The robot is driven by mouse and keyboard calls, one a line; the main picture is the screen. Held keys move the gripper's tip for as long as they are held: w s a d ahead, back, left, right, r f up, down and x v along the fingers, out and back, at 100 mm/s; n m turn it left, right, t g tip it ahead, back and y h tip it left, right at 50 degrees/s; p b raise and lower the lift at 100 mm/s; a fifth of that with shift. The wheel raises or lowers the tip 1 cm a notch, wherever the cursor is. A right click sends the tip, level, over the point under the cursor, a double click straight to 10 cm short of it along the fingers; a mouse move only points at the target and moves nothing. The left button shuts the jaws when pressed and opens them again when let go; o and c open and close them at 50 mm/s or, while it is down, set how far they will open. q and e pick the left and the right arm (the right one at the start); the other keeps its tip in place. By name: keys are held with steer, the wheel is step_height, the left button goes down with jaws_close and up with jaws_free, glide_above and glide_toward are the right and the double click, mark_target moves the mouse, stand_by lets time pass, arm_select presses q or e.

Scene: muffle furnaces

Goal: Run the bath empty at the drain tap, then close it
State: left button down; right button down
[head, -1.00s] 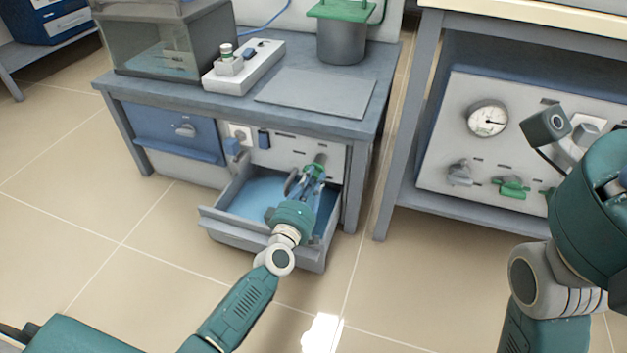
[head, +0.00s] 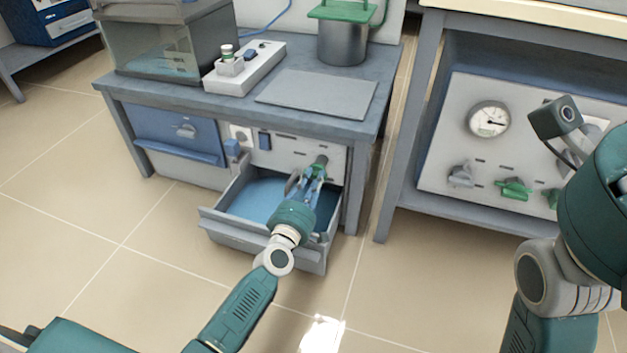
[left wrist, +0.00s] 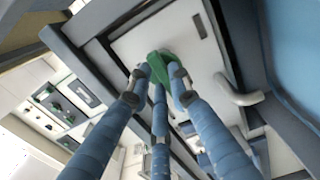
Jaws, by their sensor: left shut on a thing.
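The drain tap's green handle (left wrist: 160,66) shows in the left wrist view, on a pale panel. My left gripper (left wrist: 160,72) is shut on it, its blue fingers around the green part. In the head view my left gripper (head: 314,172) reaches over the open blue-lined drawer (head: 215,227) to the bench's front panel, and its fingers hide most of the tap. A curved grey spout (left wrist: 240,92) is beside the handle in the wrist view. The glass-walled bath (head: 150,55) stands on the bench at the upper left.
To the right, a panel (head: 450,130) has a gauge (head: 488,119) and several valve handles. The tiled floor in front is clear.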

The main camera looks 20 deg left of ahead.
arm_select(q)
steer(key=shift+f, duration=0.1)
steer(key=c, duration=1.6)
jaws_free()
steer(key=shift+o, duration=0.2)
steer(key=shift+s, duration=0.15)
steer(key=s, duration=1.2)
steer(key=shift+a, duration=0.2)
steer(key=shift+w, duration=0.1)
